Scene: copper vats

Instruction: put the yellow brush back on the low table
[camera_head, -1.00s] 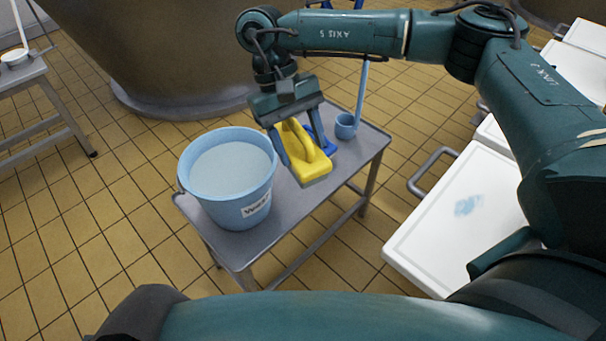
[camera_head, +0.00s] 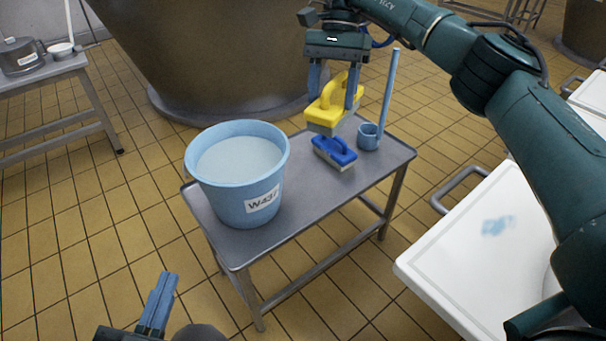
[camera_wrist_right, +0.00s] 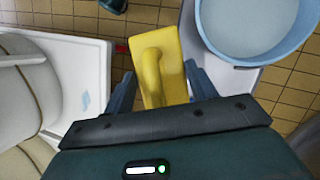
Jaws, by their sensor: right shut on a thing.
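The yellow brush (camera_head: 325,113) hangs upright, bristles down, from my right gripper (camera_head: 333,98), whose fingers are shut on its handle. It is above the back part of the low grey table (camera_head: 290,212), apart from the top, and appears above and behind the blue brush (camera_head: 335,152). The yellow brush also shows in the right wrist view (camera_wrist_right: 170,68) between the fingers. My left gripper (camera_head: 158,303) is at the lower left of the head view, away from the table; its finger gap is not clear.
A blue bucket (camera_head: 237,178) of pale liquid fills the table's left part. A blue ladle (camera_head: 369,136) with a tall handle stands at the back right. The table's front right is bare. A white-topped container (camera_head: 480,240) stands to the right, and a copper vat (camera_head: 215,60) behind.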

